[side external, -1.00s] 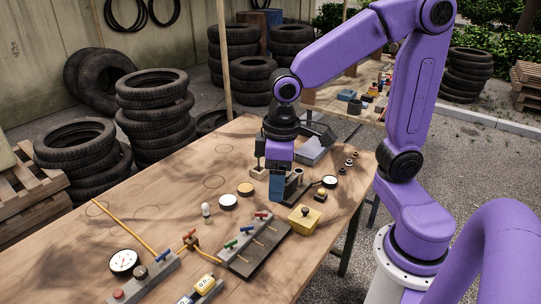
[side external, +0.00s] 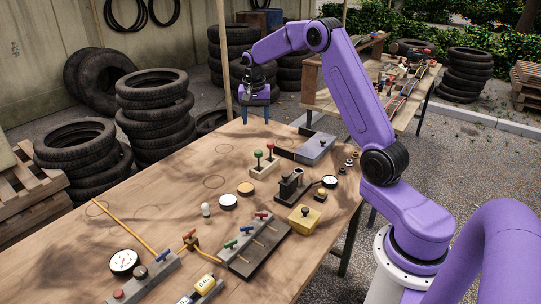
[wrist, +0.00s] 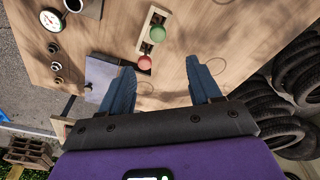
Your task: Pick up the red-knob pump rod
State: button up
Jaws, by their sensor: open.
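The red-knob pump rod (side external: 270,147) stands upright in a pale wooden block (side external: 264,169) on the table, next to a green-knob rod (side external: 258,154). In the wrist view the red knob (wrist: 145,62) lies ahead of the fingers, left of centre, with the green knob (wrist: 157,34) beyond it and the block (wrist: 145,43) below both. My gripper (side external: 256,121) is open and empty, its blue fingers pointing down, above the table's far edge behind the block. It also shows in the wrist view (wrist: 160,70). The red rod's shaft is mostly hidden from above.
A grey flat-topped box (side external: 316,148) stands right of the block. A dark pump fixture (side external: 292,187), a gauge (side external: 330,181), a yellow box (side external: 304,219) and a valve manifold (side external: 254,244) stand nearer. The table's left middle is mostly clear. Tyre stacks (side external: 156,112) stand beyond it.

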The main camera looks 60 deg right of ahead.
aim_at(269, 143)
jog(key=d+f+m, duration=0.2)
jog(key=d+m, duration=0.1)
jog(key=d, duration=0.4)
jog(key=shift+n, duration=0.3)
jog(key=f, duration=0.3)
jog(key=d+f, duration=0.1)
jog(key=f, duration=0.7)
jog(key=shift+w+d+f, duration=0.1)
jog(key=shift+w+d, duration=0.1)
jog(key=shift+w, duration=0.1)
jog(key=shift+d+f, duration=0.15)
jog(key=shift+f, duration=0.75)
jog(key=shift+d+f, duration=0.2)
jog(key=shift+f, duration=0.7)
jog(key=shift+d+f, duration=0.15)
jog(key=shift+f, duration=0.75)
jog(key=shift+c, duration=0.3)
jog(key=c, duration=1.1)
